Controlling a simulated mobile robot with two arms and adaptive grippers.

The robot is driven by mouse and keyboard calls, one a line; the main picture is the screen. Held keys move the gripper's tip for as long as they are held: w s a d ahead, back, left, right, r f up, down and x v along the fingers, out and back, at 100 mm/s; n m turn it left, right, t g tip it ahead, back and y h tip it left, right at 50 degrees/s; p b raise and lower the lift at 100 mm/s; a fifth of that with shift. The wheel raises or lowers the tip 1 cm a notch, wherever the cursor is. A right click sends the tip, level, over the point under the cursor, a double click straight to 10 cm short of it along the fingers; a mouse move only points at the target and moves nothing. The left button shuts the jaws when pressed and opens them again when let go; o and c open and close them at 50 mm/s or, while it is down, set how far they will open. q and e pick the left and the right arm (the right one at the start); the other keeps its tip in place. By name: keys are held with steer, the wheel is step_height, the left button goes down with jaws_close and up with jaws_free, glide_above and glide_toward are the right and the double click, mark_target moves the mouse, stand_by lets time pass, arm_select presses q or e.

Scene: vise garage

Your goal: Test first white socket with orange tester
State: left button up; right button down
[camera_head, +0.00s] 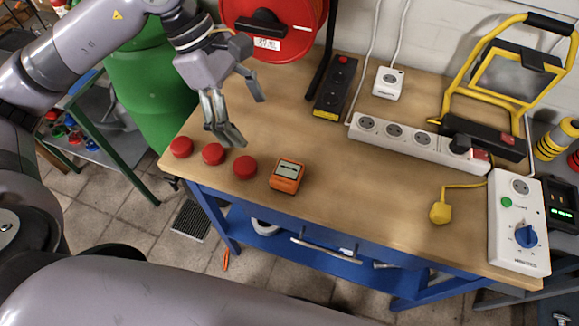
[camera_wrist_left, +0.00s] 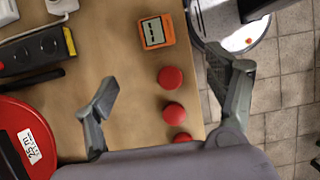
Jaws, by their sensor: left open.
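The orange tester (camera_head: 287,176), with a grey display, lies on the wooden table near its front edge, right of three red round caps. It also shows at the top of the left wrist view (camera_wrist_left: 157,32). A white socket strip (camera_head: 420,146) with several outlets lies across the table; a black plug sits at its right end. A single white socket (camera_head: 388,83) stands farther back. My left gripper (camera_head: 243,116) is open and empty above the table's left part, up and left of the tester. Its fingers also show in the left wrist view (camera_wrist_left: 162,74). My right gripper is out of view.
The red caps (camera_head: 213,153) line the table's front left edge. A red cable reel (camera_head: 275,45) and a black socket strip (camera_head: 335,85) stand behind. A yellow plug (camera_head: 440,212), a white control box (camera_head: 518,222) and a yellow work lamp (camera_head: 480,75) are at right. The table's middle is clear.

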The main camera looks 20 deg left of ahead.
arm_select(q)
steer(key=f, duration=0.1)
steer(key=p, duration=0.2)
glide_above(287, 171)
steer(key=a, duration=0.3)
steer(key=f, duration=0.9)
steer(key=shift+s+d, duration=0.1)
steer(key=shift+s, duration=0.2)
steer(key=shift+d+f, duration=0.2)
steer(key=shift+f, duration=0.4)
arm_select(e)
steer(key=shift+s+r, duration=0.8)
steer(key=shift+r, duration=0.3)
arm_select(q)
steer(key=shift+f, duration=0.1)
steer(key=shift+d+f+p, duration=0.25)
steer(key=shift+d+p, duration=0.05)
steer(key=shift+p, duration=0.15)
steer(key=x, duration=0.1)
steer(key=p+x, duration=0.1)
steer(key=x, duration=0.1)
steer(key=shift+w+d+f, duration=0.2)
steer(key=shift+w+d, duration=0.1)
steer(key=shift+d+f, duration=0.15)
steer(key=shift+f, duration=0.25)
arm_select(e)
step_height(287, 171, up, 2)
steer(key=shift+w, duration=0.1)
